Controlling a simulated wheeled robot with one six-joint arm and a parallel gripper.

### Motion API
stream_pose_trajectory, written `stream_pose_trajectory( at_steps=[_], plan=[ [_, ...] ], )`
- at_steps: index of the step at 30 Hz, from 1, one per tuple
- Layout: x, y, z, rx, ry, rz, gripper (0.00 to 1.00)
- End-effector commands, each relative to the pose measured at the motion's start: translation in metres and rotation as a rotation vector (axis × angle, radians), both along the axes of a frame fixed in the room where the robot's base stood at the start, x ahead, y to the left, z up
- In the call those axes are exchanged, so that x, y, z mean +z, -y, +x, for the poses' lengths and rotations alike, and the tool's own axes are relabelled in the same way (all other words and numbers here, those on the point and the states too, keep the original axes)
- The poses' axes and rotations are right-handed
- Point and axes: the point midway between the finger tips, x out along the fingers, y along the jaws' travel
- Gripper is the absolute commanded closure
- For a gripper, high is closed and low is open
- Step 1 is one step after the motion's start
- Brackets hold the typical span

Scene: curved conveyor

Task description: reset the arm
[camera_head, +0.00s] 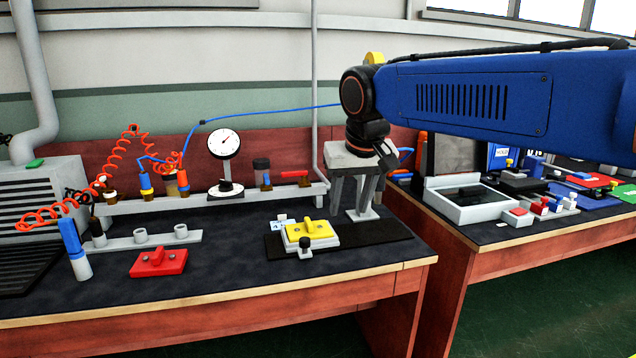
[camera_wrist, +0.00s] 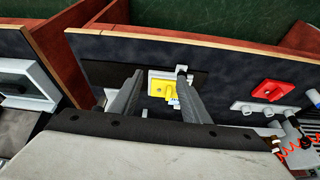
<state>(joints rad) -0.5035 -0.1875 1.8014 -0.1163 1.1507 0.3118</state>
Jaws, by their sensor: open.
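My gripper (camera_head: 354,212) hangs from the end of my blue arm over the right part of the left bench, above the black mat. Its two grey fingers point down and stand apart, with nothing between them. In the wrist view, my gripper (camera_wrist: 158,97) shows its fingers spread on either side of the yellow block. The yellow block (camera_head: 312,232) with a raised handle sits in a light grey holder on the black mat (camera_head: 376,235), to the left of my gripper. It also shows in the wrist view (camera_wrist: 157,88), beyond the fingertips.
A red block (camera_head: 158,262) lies on the left bench (camera_head: 220,280). A dial gauge (camera_head: 225,143) and coiled red hoses stand behind. The right bench holds a grey tray (camera_head: 475,208) and several small parts. A gap separates the benches.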

Motion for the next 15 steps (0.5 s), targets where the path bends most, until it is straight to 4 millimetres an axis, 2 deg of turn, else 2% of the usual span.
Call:
stream_pose_trajectory(
  at_steps=[1, 6, 15],
  plan=[
    [-0.005, 0.023, -0.012, -0.016, 0.001, 0.001, 0.57],
    [-0.031, 0.082, -0.05, -0.053, 0.002, 0.001, 0.57],
    [-0.089, 0.162, -0.13, -0.119, 0.008, 0.001, 0.57]
  ],
)
